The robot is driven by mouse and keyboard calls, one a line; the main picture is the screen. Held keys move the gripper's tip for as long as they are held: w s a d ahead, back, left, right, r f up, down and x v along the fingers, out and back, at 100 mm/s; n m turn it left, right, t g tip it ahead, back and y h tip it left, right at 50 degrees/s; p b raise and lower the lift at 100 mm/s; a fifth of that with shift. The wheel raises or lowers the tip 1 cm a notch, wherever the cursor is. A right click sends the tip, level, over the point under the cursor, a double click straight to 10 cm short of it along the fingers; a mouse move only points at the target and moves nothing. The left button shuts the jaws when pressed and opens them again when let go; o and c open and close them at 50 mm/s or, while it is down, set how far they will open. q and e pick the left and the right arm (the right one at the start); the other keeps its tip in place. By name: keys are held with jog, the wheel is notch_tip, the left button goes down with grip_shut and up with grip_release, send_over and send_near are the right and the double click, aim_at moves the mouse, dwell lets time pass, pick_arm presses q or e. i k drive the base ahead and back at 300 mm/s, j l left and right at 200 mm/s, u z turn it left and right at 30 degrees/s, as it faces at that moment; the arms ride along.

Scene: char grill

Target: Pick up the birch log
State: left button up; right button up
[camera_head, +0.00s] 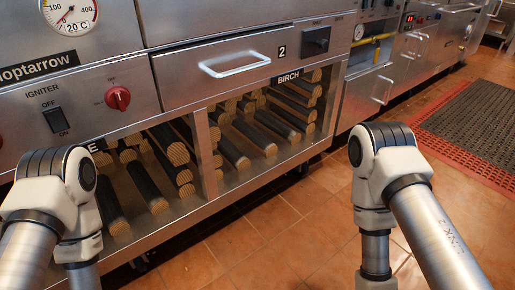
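Several dark-barked logs with pale cut ends lie in the right lower compartment, under the BIRCH label (288,77). One birch log (235,152) lies at the front of that compartment with its end facing out. Others are stacked against the compartment's right side. My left arm is at the lower left and my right arm is in front of the grill at the right. Both arms point down, and neither gripper is in view. No log is seen held.
A drawer with a handle (234,64) is above. A red-edged mat (470,125) lies on the tiled floor (275,235). Floor before the grill is clear.

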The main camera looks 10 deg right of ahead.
aim_at(233, 156)
jog(key=i+l+u, duration=0.1)
jog(key=l, duration=0.5)
jog(key=i+l+u, duration=0.1)
jog(key=i+l, duration=0.15)
jog(key=l, duration=0.3)
jog(key=i+l+u, duration=0.1)
jog(key=l, duration=0.5)
jog(key=i+l, duration=0.15)
jog(key=l, duration=0.5)
jog(key=i+l+u, duration=0.15)
jog(key=l, duration=0.45)
jog(key=l+u, duration=0.1)
jog(key=l, duration=0.5)
